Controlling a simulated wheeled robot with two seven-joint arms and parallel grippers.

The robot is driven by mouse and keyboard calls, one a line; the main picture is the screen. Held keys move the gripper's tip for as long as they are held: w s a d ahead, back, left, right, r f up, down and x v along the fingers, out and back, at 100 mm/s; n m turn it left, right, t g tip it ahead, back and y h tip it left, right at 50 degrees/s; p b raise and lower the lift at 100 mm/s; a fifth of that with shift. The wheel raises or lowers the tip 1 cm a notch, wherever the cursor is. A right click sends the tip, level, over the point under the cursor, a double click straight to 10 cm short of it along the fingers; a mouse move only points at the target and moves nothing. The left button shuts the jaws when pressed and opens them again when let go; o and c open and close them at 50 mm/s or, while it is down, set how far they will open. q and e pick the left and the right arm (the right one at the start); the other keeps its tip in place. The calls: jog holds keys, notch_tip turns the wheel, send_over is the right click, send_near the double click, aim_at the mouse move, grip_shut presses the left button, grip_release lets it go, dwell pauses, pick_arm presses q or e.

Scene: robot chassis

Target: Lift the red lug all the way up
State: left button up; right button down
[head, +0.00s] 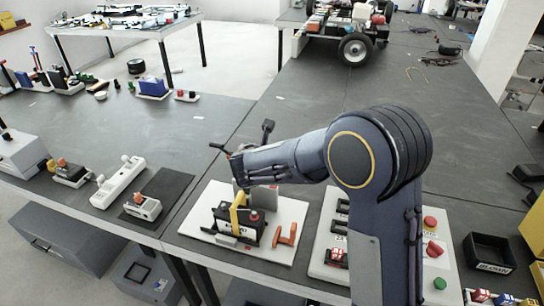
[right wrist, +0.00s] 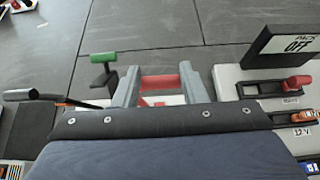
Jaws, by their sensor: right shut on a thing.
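In the right wrist view, my right gripper (right wrist: 159,90) has its two grey fingers on either side of a red piece, which looks like the red lug (right wrist: 160,82). It is shut on this piece. In the head view, my right arm reaches in from the right and the gripper (head: 249,188) is over a dark battery-like block (head: 230,228) with a yellow strap (head: 237,212). A small red part (head: 255,215) shows below the fingers. The wrist hides much of the contact. My left gripper is in neither view.
The block stands on a white board (head: 196,225), beside an orange-red bracket (head: 287,235). A panel with switches and buttons (head: 320,242) is to the right. In the wrist view, a green-topped handle (right wrist: 104,60) is left of the fingers.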

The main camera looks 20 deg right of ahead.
jog(key=shift+w+d+r, duration=0.4)
jog(key=shift+d+r, duration=0.1)
jog(key=c, duration=1.1)
grip_release()
jog(key=shift+w+f, duration=0.1)
jog(key=shift+c, duration=0.2)
jog(key=shift+o, duration=1.3)
jog(key=shift+w+f, duration=0.1)
jog(key=shift+f, duration=0.1)
jog(key=b+v, duration=0.1)
jog(key=v, duration=0.7)
